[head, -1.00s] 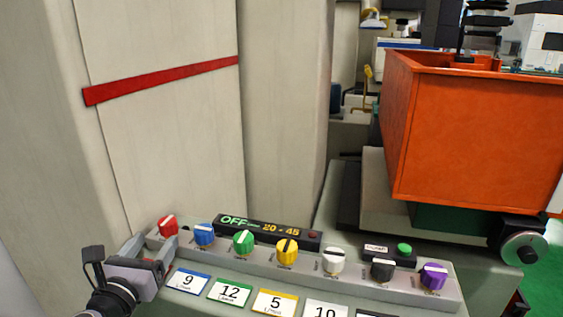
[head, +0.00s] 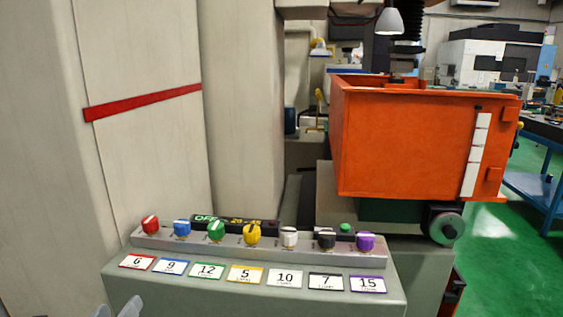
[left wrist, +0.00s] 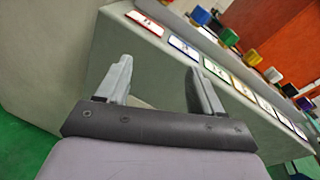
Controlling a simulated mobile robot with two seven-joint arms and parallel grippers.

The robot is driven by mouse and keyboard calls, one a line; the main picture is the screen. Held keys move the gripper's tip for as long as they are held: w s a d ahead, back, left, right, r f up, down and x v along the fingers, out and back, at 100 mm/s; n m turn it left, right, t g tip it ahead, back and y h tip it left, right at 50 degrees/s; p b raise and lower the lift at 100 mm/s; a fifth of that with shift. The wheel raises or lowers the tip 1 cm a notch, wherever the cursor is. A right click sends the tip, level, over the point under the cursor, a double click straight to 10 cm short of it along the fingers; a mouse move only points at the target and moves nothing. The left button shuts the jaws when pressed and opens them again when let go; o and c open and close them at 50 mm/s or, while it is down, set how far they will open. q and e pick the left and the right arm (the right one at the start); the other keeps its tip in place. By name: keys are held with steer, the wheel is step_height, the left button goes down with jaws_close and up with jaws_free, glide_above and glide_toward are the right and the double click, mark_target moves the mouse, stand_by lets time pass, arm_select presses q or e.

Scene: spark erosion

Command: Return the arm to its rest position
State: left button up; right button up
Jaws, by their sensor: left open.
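My left gripper shows at the bottom left edge of the head view, where only its fingertips (head: 119,307) are in frame. In the left wrist view its two grey fingers (left wrist: 161,88) stand wide apart with nothing between them. It is in front of and below the control panel (head: 325,254), apart from the knobs. The panel carries a row of coloured knobs, from a red knob (head: 150,224) to a purple knob (head: 366,241), above numbered labels. A dark display behind the knobs reads OFF in green. My right gripper is in neither view.
An orange tank (head: 420,140) stands behind the panel at the right, with a round handwheel (head: 446,228) below it. A pale machine column (head: 150,110) with a red stripe rises at the left. Green floor (head: 500,275) and a blue bench (head: 535,187) lie further right.

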arm_select(q)
steer(key=s+d+f+n+g+h, duration=0.1)
steer(key=s+d+f+n+g, duration=0.2)
steer(key=s+d+f+n, duration=0.3)
steer(key=s+d+f+n+g+h, duration=0.2)
steer(key=s+d+f+n, duration=0.4)
steer(key=s+f+n, duration=0.5)
step_height(320, 180, down, 5)
steer(key=n+g, duration=0.1)
steer(key=n, duration=1.1)
